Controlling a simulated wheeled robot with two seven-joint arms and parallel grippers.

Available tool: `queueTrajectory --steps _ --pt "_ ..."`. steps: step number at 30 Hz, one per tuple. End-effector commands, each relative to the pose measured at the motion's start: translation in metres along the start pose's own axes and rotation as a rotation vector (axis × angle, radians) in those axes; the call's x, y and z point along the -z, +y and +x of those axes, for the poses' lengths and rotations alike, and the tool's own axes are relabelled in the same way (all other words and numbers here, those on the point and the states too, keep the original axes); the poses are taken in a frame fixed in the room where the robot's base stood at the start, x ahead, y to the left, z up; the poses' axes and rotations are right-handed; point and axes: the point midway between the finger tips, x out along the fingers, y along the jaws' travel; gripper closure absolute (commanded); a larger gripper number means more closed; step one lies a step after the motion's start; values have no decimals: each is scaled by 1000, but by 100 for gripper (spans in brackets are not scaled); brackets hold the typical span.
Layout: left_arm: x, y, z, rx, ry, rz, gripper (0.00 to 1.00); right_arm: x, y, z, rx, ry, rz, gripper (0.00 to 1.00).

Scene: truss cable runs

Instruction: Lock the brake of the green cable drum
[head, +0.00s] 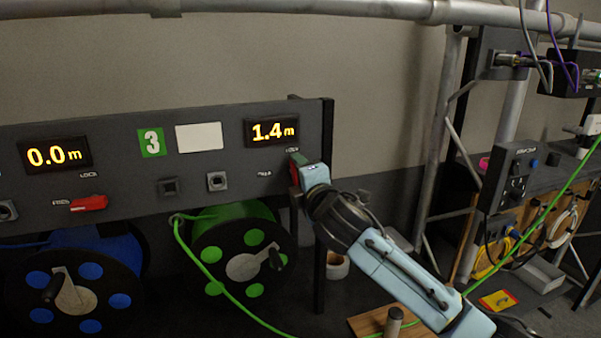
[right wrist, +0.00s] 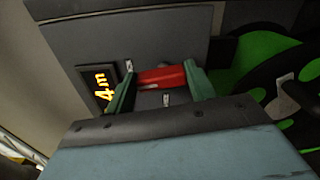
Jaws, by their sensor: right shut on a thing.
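The green cable drum (head: 243,257) hangs under the dark panel, with green cable running off it. Its red brake lever (right wrist: 162,78) is on the panel below the 1.4 m display (head: 271,131). My right gripper (right wrist: 158,88) is shut on this lever, with one finger at each end of the red part. The lever appears to lie along the panel's up-down direction, one end near the upper label, which reads LOCK in the head view. The gripper (head: 301,172) covers much of the lever there. My left gripper is not in view.
The blue drum (head: 74,281) hangs at left; its red lever (head: 88,203) lies sideways under the 0.0 m display (head: 54,155). A dark post (head: 322,240) stands beside the right gripper. Truss tubes (head: 437,150) and a bench with connector boxes (head: 513,175) are at right.

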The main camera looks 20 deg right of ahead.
Motion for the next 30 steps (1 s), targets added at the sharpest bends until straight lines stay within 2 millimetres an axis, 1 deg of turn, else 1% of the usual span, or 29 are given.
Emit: queueTrajectory --steps 3,10,27,28,30 --pt "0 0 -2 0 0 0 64 0 -1 0 2 0 66 68" --pt "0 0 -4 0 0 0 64 0 -1 0 1 1 144 68" --pt "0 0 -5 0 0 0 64 0 -1 0 1 1 173 68" --pt "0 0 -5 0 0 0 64 0 -1 0 1 1 173 42" --pt "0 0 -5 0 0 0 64 0 -1 0 1 1 172 32"
